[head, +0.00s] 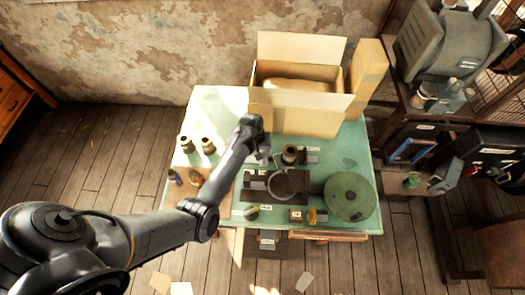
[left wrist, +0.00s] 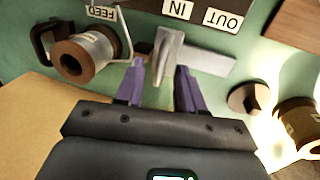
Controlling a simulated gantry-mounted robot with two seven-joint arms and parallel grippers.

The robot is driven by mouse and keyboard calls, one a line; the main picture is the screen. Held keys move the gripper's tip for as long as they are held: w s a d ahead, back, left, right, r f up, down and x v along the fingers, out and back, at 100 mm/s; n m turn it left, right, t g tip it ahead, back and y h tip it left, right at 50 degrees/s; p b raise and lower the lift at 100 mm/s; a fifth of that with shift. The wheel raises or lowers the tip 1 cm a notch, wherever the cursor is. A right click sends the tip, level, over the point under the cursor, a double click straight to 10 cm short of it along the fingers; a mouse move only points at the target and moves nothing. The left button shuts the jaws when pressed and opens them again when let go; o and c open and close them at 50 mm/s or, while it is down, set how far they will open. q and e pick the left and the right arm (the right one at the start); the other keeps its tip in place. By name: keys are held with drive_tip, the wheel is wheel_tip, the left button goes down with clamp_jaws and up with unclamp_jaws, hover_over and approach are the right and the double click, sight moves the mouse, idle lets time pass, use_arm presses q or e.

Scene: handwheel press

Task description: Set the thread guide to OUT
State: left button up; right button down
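The thread guide (left wrist: 170,50) is a pale grey upright piece in the left wrist view, on a light grey bar (left wrist: 208,62). It stands at the bar's end near the IN label (left wrist: 178,9); the OUT label (left wrist: 223,19) is farther right. My left gripper (left wrist: 160,72) has its purple fingers apart, with the guide's upright part between or just beyond the tips. I cannot tell whether either finger touches it. In the head view my left gripper (head: 262,156) is over the table beside the spool (head: 290,154), and the guide is not clear there. My right gripper is not in view.
A spool (left wrist: 88,55) by the FEED label (left wrist: 101,13) is close to the left finger. In the head view, an open carton (head: 300,122) stands behind and a green disc (head: 349,196) lies at right.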

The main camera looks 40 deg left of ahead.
use_arm(q)
drive_tip(key=shift+f, duration=0.1)
clamp_jaws()
idle(1.5)
